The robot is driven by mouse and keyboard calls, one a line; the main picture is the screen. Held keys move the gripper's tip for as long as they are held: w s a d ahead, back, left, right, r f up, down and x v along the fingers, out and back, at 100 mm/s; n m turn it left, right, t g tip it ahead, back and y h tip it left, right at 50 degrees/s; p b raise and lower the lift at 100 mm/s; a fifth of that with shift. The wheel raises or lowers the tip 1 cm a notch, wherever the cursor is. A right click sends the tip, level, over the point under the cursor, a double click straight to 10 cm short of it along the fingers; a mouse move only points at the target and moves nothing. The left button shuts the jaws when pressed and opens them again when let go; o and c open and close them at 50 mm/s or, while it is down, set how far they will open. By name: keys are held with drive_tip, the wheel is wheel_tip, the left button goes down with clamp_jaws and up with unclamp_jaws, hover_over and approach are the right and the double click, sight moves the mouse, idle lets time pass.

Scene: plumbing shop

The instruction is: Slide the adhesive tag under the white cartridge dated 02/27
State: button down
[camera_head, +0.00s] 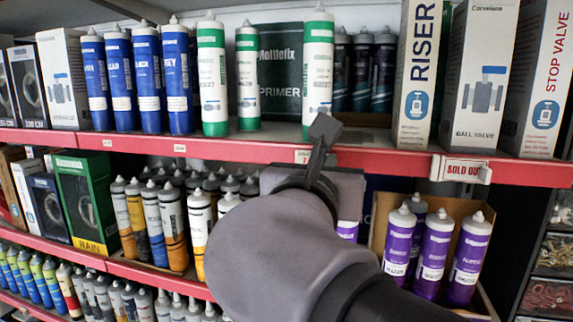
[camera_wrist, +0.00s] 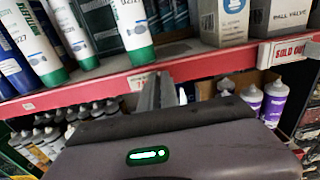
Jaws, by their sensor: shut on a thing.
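Three white cartridges with green ends stand on the upper shelf: a left one (camera_head: 212,80), a middle one (camera_head: 247,80) and a right one (camera_head: 318,65). They also show in the wrist view, the right one (camera_wrist: 132,28) nearest my fingers. Their printed dates are too small to read surely. A small white tag (camera_head: 302,157) with a red figure sits on the red shelf edge, also in the wrist view (camera_wrist: 139,82). My gripper (camera_head: 322,138) is shut at the right side of this tag, below the right cartridge; its fingers partly hide the tag.
The red shelf edge (camera_head: 230,149) runs across, with a "SOLD OUT" tag (camera_head: 462,169) at right. Blue cartridges (camera_head: 145,80) and valve boxes (camera_head: 478,80) flank the white ones. Purple cartridges (camera_head: 435,250) stand in a carton below.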

drive_tip(key=c, duration=1.7)
unclamp_jaws()
drive_tip(key=shift+c, duration=0.2)
drive_tip(key=shift+o, duration=0.7)
drive_tip(key=shift+d, duration=0.25)
drive_tip(key=shift+a, duration=0.15)
